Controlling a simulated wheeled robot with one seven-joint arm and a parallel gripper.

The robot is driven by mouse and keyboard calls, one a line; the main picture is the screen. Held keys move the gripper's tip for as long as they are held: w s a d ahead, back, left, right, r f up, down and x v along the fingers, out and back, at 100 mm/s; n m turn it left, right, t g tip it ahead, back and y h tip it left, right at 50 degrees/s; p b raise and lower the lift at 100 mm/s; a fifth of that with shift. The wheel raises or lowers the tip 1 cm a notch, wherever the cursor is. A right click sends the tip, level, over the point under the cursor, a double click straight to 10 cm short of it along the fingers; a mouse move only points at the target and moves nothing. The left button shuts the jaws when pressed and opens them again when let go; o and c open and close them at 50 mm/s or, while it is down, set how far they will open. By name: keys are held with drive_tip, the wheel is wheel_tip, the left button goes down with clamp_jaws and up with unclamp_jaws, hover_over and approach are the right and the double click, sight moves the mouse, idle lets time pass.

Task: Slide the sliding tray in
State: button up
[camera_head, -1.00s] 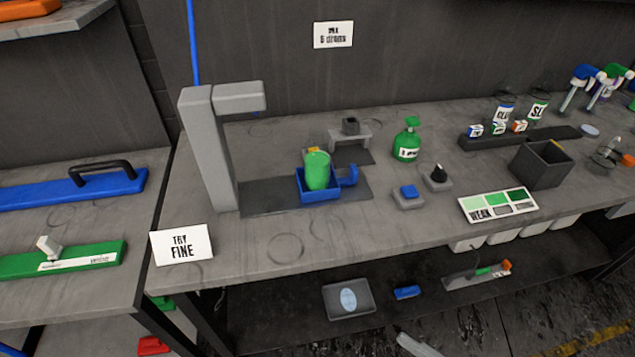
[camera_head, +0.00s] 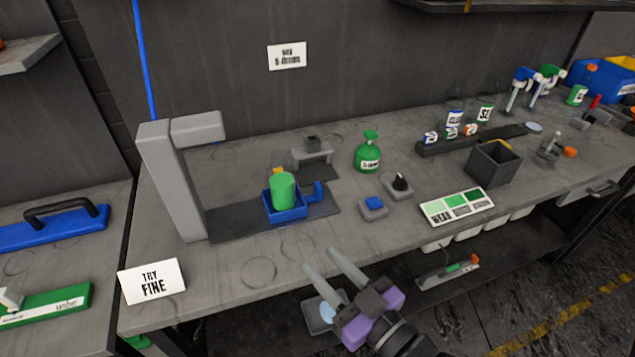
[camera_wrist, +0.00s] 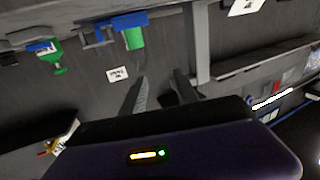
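The sliding tray is a small blue tray (camera_head: 287,215) with a blue hook-like handle (camera_head: 318,192) on its right side. It sits on a dark flat track (camera_head: 235,222) at the foot of a grey post with an overhanging arm (camera_head: 172,180). A green cylinder (camera_head: 283,190) stands in the tray. My gripper (camera_head: 324,265) is open and empty in front of the bench edge, below and to the right of the tray. The wrist view appears upside down; the blue tray (camera_wrist: 130,21) and green cylinder (camera_wrist: 134,40) show at its top.
A green pump bottle (camera_head: 368,152), a blue button box (camera_head: 373,207) and a black knob box (camera_head: 399,186) stand right of the tray. A small grey stand (camera_head: 312,150) is behind it. A sign card (camera_head: 152,282) is front left. The bench front is mostly clear.

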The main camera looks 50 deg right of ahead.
drive_tip(key=w+d+r+m+g+h+p, duration=0.1)
drive_tip(key=w+d+r+m+h, duration=0.1)
drive_tip(key=w+d, duration=0.65)
drive_tip(key=m+g+h, duration=0.1)
drive_tip(key=m+g, duration=0.1)
drive_tip(key=g, duration=0.1)
hover_over(319, 187)
drive_tip(key=a+f+v, duration=0.1)
drive_tip(key=v, duration=0.4)
drive_tip(key=shift+g, duration=0.9)
drive_tip(key=f, duration=0.5)
drive_tip(key=shift+s+d+p, duration=0.1)
drive_tip(key=shift+s+p, duration=0.2)
drive_tip(key=shift+s, duration=0.1)
drive_tip(key=shift+s+f, duration=0.1)
drive_tip(key=shift+f, duration=0.3)
drive_tip(key=shift+f+y, duration=0.2)
drive_tip(key=shift+y, duration=0.1)
drive_tip(key=x, duration=0.7)
drive_tip(key=shift+d+f+p, duration=0.2)
drive_tip(key=shift+p, duration=0.2)
drive_tip(key=shift+c, duration=0.3)
clamp_jaws()
